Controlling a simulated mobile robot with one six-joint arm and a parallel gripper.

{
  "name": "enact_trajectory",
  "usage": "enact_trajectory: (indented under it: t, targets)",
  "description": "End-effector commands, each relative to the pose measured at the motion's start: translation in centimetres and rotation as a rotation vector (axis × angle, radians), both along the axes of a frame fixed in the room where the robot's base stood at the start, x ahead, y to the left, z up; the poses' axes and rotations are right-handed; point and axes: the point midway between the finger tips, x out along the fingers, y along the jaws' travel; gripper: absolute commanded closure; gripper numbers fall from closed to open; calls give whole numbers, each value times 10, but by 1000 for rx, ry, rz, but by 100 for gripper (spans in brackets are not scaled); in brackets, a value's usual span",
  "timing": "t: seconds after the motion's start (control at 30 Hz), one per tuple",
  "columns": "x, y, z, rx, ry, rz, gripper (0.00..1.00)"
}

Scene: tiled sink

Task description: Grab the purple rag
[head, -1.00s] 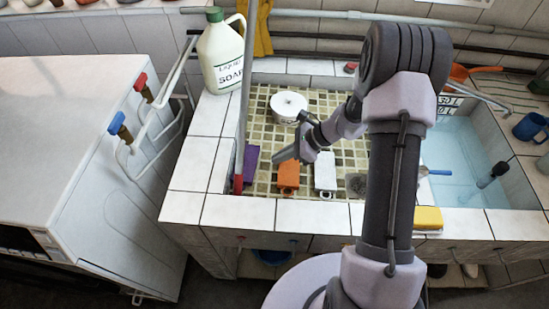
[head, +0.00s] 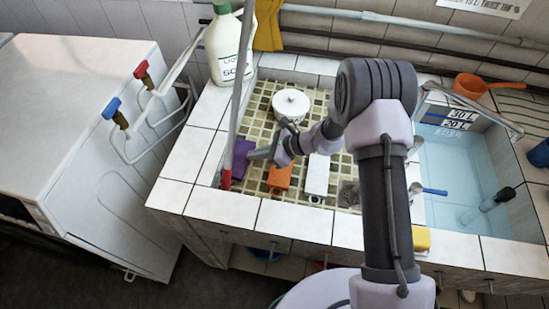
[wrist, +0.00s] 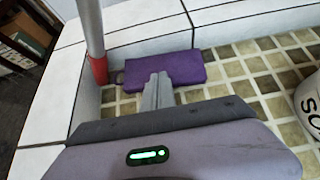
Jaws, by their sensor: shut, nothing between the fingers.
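The purple rag (head: 242,158) lies in the left corner of the tiled basin, beside the pole with the red end. In the wrist view the purple rag (wrist: 172,70) lies flat on the mosaic floor against the basin's wall. My gripper (head: 254,156) is shut and empty, its fingers pointing left at the rag. In the wrist view my gripper (wrist: 159,78) has its fingertips over the rag's near edge and hides part of it. I cannot tell whether the fingertips touch it.
An orange rag (head: 280,177) and a white one (head: 317,176) lie to the right. A white round pot (head: 291,105) stands behind. The red-ended pole (head: 226,180) rises close to the purple rag. A soap jug (head: 226,45) stands on the ledge. A water-filled basin (head: 455,175) is at right.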

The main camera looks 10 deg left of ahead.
Motion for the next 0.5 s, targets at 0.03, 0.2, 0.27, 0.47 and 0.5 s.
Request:
enact_trajectory:
  t: [0.03,0.2,0.27,0.47,0.5]
  targets:
    - [0,11,-2,0,-2,4,100]
    - [2,37,-3,0,0,1,100]
    - [3,35,-13,-1,1,-1,100]
    - [2,34,-18,-3,2,0,100]
    - [2,34,-18,-4,2,0,100]
